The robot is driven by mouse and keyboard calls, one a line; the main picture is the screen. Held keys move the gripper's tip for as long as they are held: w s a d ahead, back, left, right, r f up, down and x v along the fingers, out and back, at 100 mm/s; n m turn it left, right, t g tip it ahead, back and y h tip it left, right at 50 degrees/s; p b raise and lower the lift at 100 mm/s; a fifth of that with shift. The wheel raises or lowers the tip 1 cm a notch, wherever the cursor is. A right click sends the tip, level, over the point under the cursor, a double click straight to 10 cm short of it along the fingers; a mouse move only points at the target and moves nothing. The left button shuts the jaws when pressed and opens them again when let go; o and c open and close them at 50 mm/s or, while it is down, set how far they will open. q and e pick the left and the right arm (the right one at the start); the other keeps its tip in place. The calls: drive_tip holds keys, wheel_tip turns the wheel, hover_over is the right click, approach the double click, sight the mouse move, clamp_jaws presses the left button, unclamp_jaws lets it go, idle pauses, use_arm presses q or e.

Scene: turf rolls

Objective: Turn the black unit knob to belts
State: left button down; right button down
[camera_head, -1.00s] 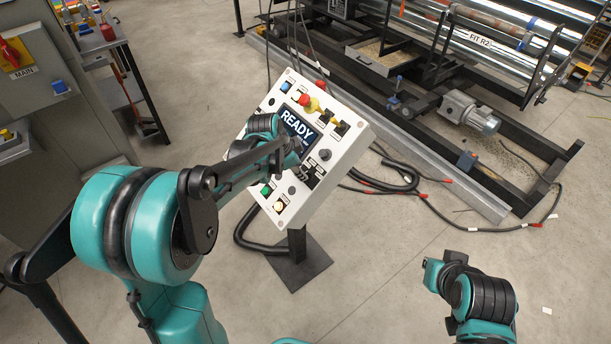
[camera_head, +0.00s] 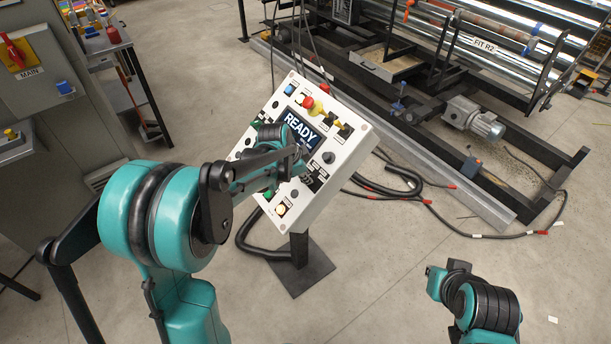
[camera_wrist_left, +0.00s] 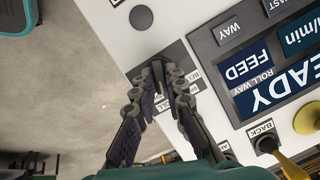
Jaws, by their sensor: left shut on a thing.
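The white control panel (camera_head: 345,165) stands tilted on a post, with a READY screen (camera_head: 301,130). In the left wrist view, my left gripper (camera_wrist_left: 161,76) is shut on a small black knob (camera_wrist_left: 157,67) on the panel's dark label plate (camera_wrist_left: 177,56). The fingers cover most of the knob and some small labels, so its pointed setting cannot be read. In the head view my left gripper (camera_head: 307,178) is at the panel's lower middle, partly hidden by my arm. My right arm is at lower right; its jaws do not show.
Other controls surround the gripper: a red button (camera_head: 308,102), a yellow-handled control (camera_wrist_left: 290,165), a black round knob (camera_head: 329,157) and a lit button (camera_head: 281,210). Cables (camera_head: 405,180) lie on the floor right of the panel. A grey cabinet (camera_head: 60,130) stands at left.

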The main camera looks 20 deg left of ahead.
use_arm(q)
drive_tip(key=shift+n, duration=0.3)
drive_tip(key=n+p, duration=0.1)
drive_tip(key=n, duration=0.1)
drive_tip(key=shift+a+n+g+h, duration=0.1)
drive_tip(key=shift+n+g+h, duration=0.2)
drive_tip(key=shift+g, duration=0.1)
drive_tip(key=n+h, duration=0.1)
drive_tip(key=n, duration=0.3)
drive_tip(key=shift+w+a+f+g, duration=0.1)
drive_tip(key=shift+g, duration=0.2)
drive_tip(key=n+h, duration=0.1)
drive_tip(key=n, duration=0.3)
drive_tip(key=shift+a+f, duration=0.1)
drive_tip(key=shift+n+h, duration=0.6)
drive_tip(key=shift+n, duration=1)
drive_tip(key=c, duration=1.6)
unclamp_jaws()
drive_tip(key=shift+o, duration=0.2)
